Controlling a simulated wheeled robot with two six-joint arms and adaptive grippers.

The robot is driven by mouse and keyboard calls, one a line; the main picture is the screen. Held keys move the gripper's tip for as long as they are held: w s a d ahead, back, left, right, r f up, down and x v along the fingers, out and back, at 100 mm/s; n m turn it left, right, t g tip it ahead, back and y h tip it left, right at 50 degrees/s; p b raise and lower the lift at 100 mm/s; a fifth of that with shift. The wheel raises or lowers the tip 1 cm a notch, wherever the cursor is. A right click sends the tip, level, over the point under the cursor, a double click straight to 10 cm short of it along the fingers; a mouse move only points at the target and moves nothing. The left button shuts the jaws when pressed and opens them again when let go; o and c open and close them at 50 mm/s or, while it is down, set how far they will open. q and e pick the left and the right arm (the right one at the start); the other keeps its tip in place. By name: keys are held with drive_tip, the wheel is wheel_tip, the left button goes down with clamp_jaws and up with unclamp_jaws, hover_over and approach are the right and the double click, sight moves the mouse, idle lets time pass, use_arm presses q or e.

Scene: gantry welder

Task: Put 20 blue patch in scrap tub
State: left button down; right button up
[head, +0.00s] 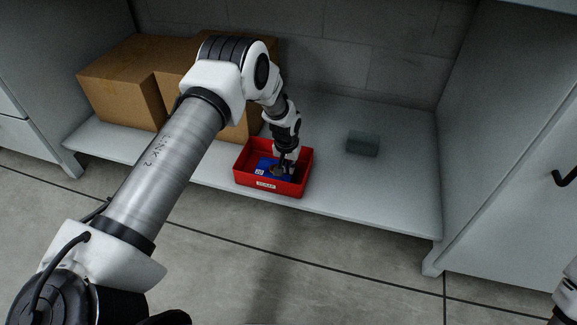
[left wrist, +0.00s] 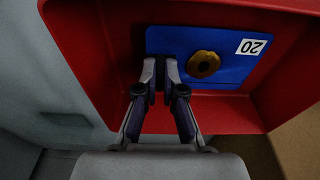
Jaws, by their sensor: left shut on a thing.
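The scrap tub (head: 242,180) is a red open box with a white label on its front, standing on the low shelf. The blue patch (head: 265,164) is inside its walls. In the left wrist view the blue patch (left wrist: 205,42) bears a white "20" label and a round brass-coloured piece, with the red tub (left wrist: 92,58) around it. My left gripper (left wrist: 161,68) reaches down into the tub, shut on the patch's near edge. Whether the patch touches the tub floor is hard to tell.
Cardboard boxes (head: 122,82) stand on the shelf (head: 400,195) left of and behind the tub. A small dark grey block (head: 362,144) lies to its right. Cabinet walls close both sides, and a block wall the back. Shelf space right of the tub is mostly clear.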

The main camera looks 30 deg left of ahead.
use_arm(q)
drive_tip(key=shift+f, duration=0.55)
drive_tip(key=c, duration=1.2)
unclamp_jaws()
